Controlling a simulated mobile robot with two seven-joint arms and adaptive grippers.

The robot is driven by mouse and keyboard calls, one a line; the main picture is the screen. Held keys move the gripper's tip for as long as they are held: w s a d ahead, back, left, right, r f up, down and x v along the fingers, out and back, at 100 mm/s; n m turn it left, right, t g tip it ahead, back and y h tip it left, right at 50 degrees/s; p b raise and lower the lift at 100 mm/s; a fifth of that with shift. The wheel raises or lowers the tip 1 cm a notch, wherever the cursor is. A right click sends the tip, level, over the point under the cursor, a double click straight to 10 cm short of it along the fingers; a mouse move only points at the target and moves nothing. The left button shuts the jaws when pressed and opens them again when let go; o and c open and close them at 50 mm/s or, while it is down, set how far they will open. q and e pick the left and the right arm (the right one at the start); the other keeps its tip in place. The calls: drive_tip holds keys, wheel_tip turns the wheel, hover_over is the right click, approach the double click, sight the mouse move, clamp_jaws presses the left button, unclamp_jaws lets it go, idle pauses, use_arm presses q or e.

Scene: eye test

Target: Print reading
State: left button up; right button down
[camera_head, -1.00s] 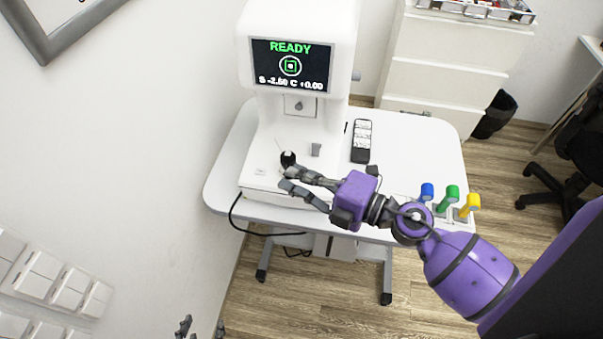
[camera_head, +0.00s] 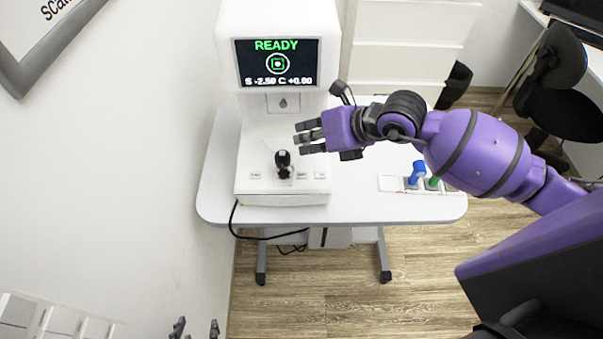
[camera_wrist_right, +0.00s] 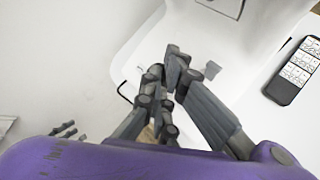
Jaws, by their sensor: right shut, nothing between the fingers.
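The white eye-test machine (camera_head: 232,150) stands on a white table. Its screen (camera_head: 277,62) reads READY in green, with "S -2.50 C +0.00" below. A black joystick (camera_head: 283,160) stands upright on its base, with small labelled buttons (camera_head: 303,176) along the front edge, too small to read. No printed slip is discernible. My right gripper (camera_head: 302,138) is shut and empty, above the base to the right of the joystick; its fingers also show in the wrist view (camera_wrist_right: 170,68). My left gripper (camera_head: 197,328) shows only fingertips, spread apart, at the bottom edge.
Blue (camera_head: 418,172) and green (camera_head: 433,183) knobs stand at the table's right. A drawer cabinet (camera_head: 405,45) and black chair (camera_head: 558,85) are behind. The front tabletop (camera_head: 350,210) is clear.

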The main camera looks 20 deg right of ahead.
use_arm(q)
drive_tip(key=shift+d, duration=0.3)
use_arm(e)
drive_tip(key=shift+f, duration=0.1)
drive_tip(key=b, duration=0.3)
hover_over(304, 172)
drive_tip(key=f, duration=0.5)
drive_tip(key=shift+s+f, duration=0.2)
drive_tip(key=shift+f, duration=0.15)
drive_tip(key=shift+w+f+b, duration=0.15)
drive_tip(key=shift+f+b, duration=0.6)
drive_tip(key=shift+f, duration=0.2)
drive_tip(key=shift+w+f, duration=0.1)
drive_tip(key=shift+f, duration=0.2)
drive_tip(key=shift+w+f, duration=0.1)
drive_tip(key=shift+f, duration=0.1)
use_arm(q)
drive_tip(key=shift+y, duration=0.3)
drive_tip(key=f, duration=0.1)
drive_tip(key=s+a+f, duration=0.1)
drive_tip(key=f, duration=0.2)
drive_tip(key=shift+s+a+f, duration=0.25)
drive_tip(key=shift+s+a, duration=0.05)
drive_tip(key=shift+a, duration=0.1)
drive_tip(key=shift+d, duration=0.1)
drive_tip(key=shift+s+f, duration=0.15)
drive_tip(key=shift+f, duration=0.05)
